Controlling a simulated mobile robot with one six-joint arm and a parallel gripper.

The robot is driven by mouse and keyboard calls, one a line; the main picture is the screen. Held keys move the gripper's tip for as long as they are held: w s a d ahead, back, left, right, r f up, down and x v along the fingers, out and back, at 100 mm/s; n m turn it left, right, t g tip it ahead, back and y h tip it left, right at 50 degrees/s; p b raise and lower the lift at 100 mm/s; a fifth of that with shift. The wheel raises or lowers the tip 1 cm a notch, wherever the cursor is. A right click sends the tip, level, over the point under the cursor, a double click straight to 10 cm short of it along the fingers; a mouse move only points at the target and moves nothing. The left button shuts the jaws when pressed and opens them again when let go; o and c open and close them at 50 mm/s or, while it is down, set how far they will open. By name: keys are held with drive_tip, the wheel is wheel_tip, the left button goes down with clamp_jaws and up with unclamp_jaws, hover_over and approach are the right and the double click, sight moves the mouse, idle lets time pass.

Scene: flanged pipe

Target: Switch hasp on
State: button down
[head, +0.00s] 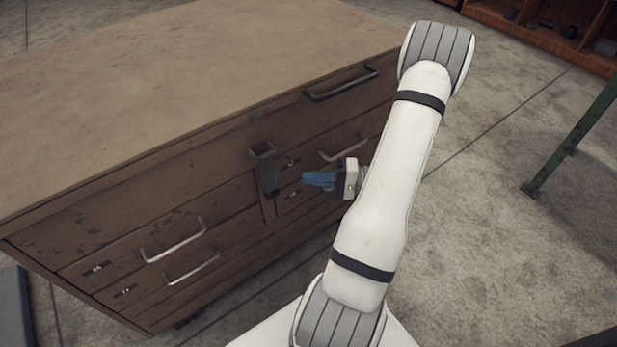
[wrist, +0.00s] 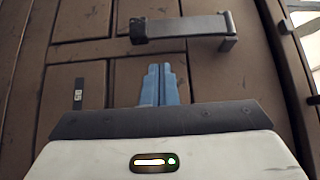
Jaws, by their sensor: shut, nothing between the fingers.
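The hasp (head: 265,172) is a dark metal strap on the front of the brown wooden drawer cabinet (head: 100,215). In the head view it hangs down the front between the drawer columns, below the top drawer. In the wrist view the hasp (wrist: 185,27) lies across the upper part, with a bracket-like bend at its right end. My gripper (head: 306,178) has blue fingers, closed together and empty, to the right of the hasp in the head view. In the wrist view the gripper (wrist: 158,68) points toward the hasp, with a visible gap between them.
Drawer handles (head: 175,240) stick out from the cabinet front, and another handle (head: 342,83) is on the top drawer. The cabinet top (head: 180,75) is bare. A green metal leg (head: 570,145) stands at the right. The concrete floor there is mostly clear.

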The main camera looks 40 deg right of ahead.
sight(269, 177)
drive_tip(key=b+x, duration=0.1)
drive_tip(key=x, duration=0.7)
